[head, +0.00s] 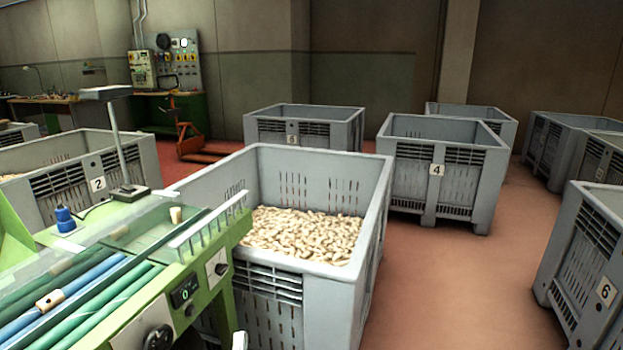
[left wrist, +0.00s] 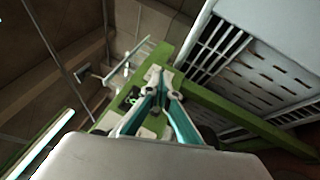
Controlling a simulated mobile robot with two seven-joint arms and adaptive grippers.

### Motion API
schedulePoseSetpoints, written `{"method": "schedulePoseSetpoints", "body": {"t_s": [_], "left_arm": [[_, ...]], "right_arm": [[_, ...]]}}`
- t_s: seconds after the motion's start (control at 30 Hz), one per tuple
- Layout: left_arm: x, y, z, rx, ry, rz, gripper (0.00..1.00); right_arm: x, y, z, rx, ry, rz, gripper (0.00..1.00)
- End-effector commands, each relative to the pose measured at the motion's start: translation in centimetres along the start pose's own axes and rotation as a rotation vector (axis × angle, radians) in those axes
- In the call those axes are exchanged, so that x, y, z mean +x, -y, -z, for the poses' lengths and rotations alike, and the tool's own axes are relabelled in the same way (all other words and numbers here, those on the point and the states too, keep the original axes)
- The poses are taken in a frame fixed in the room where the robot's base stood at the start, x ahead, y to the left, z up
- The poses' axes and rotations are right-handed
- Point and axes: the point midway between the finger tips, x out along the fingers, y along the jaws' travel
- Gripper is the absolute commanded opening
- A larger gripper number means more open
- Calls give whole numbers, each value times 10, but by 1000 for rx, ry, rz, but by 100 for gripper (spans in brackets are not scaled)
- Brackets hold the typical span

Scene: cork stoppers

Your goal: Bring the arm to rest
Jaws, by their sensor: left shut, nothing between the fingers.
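My left gripper (left wrist: 160,82) shows in the left wrist view with its two fingers drawn together at the tips and nothing between them. Behind the fingertips is the green sorting machine's frame (left wrist: 216,108). In the head view only a small pale piece, which may be part of my left arm, shows at the bottom edge beside the machine (head: 222,303). My right gripper is in neither view.
A grey bin (head: 375,235) full of corks (head: 300,233) stands right beside the machine. Bins numbered 2 (head: 125,165), 4 (head: 465,185) and 6 (head: 590,260) stand around. A cork (head: 50,299) lies on the rollers. Red floor (head: 480,290) is clear at right.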

Motion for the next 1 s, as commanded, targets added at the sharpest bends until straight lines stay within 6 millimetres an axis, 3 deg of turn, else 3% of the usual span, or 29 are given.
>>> {"method": "schedulePoseSetpoints", "body": {"t_s": [0.03, 0.07, 0.27, 0.4, 0.53, 0.7, 0.93, 1.0], "left_arm": [[-17, -11, -4, 162, 75, 21, 0], [-28, -9, -7, 263, 121, 39, 0], [-124, 21, 0, 938, 445, 188, 0], [-200, 44, 32, 1374, 685, 301, 0], [-252, 54, 65, 1648, 860, 379, 0], [-284, 58, 91, 1812, 976, 429, 0], [-288, 59, 94, 1832, 992, 436, 0], [-288, 59, 94, 1831, 991, 436, 0]], "right_arm": [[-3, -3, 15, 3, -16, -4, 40], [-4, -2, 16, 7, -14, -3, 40], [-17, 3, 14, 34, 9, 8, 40], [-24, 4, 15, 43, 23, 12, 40], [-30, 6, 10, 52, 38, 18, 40], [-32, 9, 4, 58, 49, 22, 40], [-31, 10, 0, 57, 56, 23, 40], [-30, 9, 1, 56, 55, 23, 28]]}}
